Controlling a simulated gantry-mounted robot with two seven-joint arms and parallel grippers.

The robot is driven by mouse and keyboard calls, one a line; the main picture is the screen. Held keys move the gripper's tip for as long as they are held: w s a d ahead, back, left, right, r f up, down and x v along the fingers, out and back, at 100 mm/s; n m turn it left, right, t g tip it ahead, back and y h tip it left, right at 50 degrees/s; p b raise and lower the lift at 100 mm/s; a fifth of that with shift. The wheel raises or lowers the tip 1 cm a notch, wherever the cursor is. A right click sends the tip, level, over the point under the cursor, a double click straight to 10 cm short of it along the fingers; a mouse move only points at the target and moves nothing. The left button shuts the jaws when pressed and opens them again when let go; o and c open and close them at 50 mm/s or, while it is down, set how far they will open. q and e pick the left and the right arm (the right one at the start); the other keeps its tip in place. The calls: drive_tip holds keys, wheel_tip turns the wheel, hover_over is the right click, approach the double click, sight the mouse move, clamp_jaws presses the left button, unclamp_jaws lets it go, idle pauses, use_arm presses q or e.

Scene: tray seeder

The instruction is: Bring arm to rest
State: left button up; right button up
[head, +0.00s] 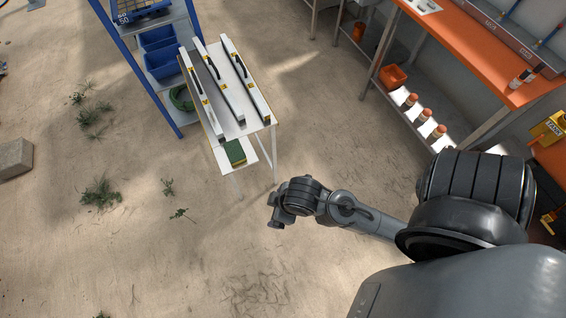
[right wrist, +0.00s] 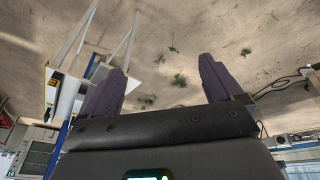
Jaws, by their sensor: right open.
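My right arm comes in from the lower right in the head view, and its gripper (head: 275,212) hangs over bare sandy floor, in front of and below the white table (head: 262,122) in the picture. In the right wrist view the two dark fingers of this gripper (right wrist: 160,88) stand wide apart with nothing between them. The gripper is apart from everything around it. My left gripper is in neither view.
Long white bars with black handles (head: 231,80) lie on the white table. A green block (head: 235,152) sits on its lower shelf. A blue rack (head: 135,45) stands behind left, an orange bench (head: 480,50) at right. Open floor lies left of the gripper.

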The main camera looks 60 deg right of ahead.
drive_tip(key=shift+s+d+r+m, duration=0.15)
drive_tip(key=shift+s+r+m, duration=0.2)
drive_tip(key=shift+s+m, duration=0.25)
drive_tip(key=shift+r, duration=0.1)
wheel_tip(320, 180, up, 28)
drive_tip(key=p, duration=2.8)
